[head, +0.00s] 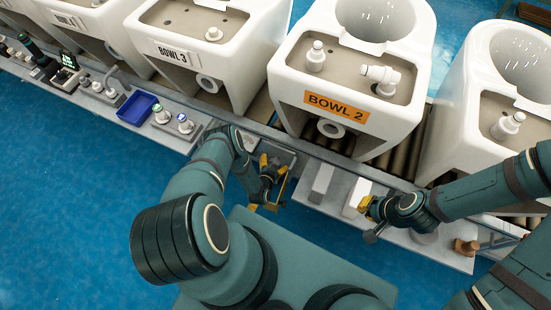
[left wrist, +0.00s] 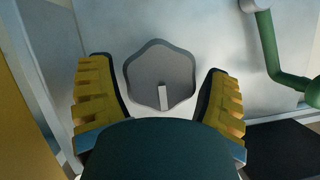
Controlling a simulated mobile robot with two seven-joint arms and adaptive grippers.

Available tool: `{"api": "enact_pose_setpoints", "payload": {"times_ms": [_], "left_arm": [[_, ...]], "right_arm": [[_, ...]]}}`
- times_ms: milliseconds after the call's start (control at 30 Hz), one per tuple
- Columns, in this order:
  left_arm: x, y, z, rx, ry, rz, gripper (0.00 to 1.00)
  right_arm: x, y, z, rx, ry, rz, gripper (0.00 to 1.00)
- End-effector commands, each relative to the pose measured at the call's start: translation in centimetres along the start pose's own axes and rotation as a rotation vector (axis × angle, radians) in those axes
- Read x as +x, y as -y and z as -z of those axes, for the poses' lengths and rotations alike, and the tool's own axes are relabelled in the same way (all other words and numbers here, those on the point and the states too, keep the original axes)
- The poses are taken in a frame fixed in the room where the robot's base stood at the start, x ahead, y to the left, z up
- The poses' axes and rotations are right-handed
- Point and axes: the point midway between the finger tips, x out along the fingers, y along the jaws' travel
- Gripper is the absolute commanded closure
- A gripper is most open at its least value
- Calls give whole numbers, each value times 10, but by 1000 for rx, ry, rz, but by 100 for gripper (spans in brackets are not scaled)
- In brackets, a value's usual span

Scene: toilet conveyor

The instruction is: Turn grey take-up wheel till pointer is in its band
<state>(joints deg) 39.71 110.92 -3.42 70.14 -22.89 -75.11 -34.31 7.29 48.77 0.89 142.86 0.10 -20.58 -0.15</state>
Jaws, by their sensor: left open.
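The grey take-up wheel (left wrist: 160,76), a lobed knob, sits on a pale panel in the left wrist view. A small light bar (left wrist: 163,95) stands out on its lower middle; I cannot tell whether it is the pointer. No coloured band can be made out. My left gripper (left wrist: 160,108) is open, with one yellow finger on each side of the wheel and a visible gap to both. In the head view my left gripper (head: 268,184) is at the bench edge and hides the wheel. My right gripper (head: 367,206) is over the bench at right, its jaws unclear.
A green pipe (left wrist: 280,60) runs close at the right in the left wrist view. White toilet bowls, including Bowl 2 (head: 337,104) and Bowl 3 (head: 178,55), stand on the conveyor behind the bench. Pale blocks (head: 321,181) lie between my grippers. A blue tray (head: 137,108) is further left.

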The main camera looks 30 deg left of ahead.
Motion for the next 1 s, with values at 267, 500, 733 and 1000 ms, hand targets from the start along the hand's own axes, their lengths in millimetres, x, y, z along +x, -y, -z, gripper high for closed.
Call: {"api": "enact_pose_setpoints", "payload": {"times_ms": [267, 500, 733, 1000], "left_arm": [[0, 0, 0, 0, 0, 0, 22], [0, 0, 0, 0, 0, 0, 75], [0, 0, 0, -7, 0, -3, 75], [-1, 1, -1, -93, 1, -38, 75]], "right_arm": [[0, 0, 0, 0, 0, 0, 100], [0, 0, 0, 0, 0, 0, 100], [0, 0, 0, 0, 0, 0, 100], [0, 0, 0, 0, 0, 0, 100]]}}
